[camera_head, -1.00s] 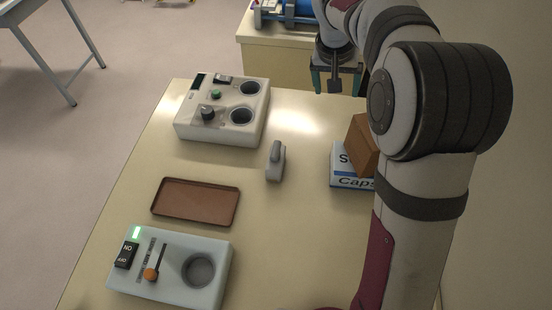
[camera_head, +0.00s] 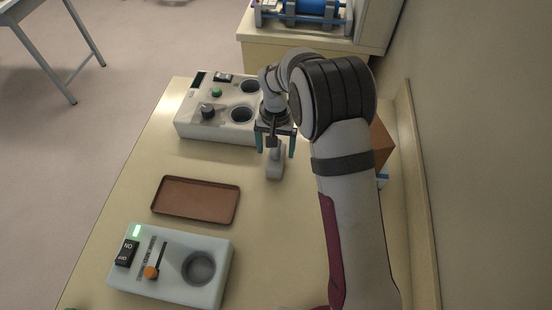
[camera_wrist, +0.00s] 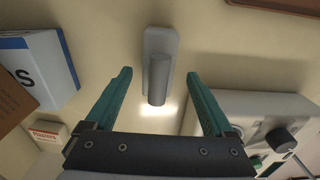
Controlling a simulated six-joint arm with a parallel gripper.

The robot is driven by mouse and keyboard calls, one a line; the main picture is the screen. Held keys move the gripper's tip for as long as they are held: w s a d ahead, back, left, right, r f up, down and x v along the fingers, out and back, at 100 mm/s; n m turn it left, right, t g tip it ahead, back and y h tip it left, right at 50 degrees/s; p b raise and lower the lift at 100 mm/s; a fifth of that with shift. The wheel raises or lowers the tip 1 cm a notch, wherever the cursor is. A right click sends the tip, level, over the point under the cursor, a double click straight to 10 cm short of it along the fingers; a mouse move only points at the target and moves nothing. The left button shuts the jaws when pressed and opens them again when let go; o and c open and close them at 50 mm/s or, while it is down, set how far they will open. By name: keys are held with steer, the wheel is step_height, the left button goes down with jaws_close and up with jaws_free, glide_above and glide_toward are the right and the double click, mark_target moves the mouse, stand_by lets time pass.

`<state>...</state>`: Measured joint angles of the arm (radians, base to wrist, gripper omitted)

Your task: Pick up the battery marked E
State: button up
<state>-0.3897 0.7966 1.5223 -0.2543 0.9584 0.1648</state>
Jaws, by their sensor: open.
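No battery with a readable E shows in either view. A small grey object (camera_head: 274,168), an upright piece on a narrow flat base, stands on the table. In the wrist view the grey object (camera_wrist: 159,42) lies ahead of and partly between my fingertips, and no letter shows on it. My gripper (camera_head: 275,150) is open and empty, pointing down above the grey object and partly covering it in the head view. In the wrist view its two teal fingers (camera_wrist: 158,75) stand apart, with no clear contact.
A cream device (camera_head: 190,122) with two round wells is close left of my gripper. A brown tray (camera_head: 195,200) and a pale blue-grey device (camera_head: 168,287) with one well are nearer. A brown box (camera_head: 382,147), a blue-and-white box (camera_wrist: 62,65) and a small plasters box (camera_wrist: 47,132) are opposite.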

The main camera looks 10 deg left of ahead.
mark_target(276, 161)
steer(key=f, duration=0.5)
steer(key=shift+s+d, duration=0.1)
steer(key=shift+s, duration=0.25)
jaws_close()
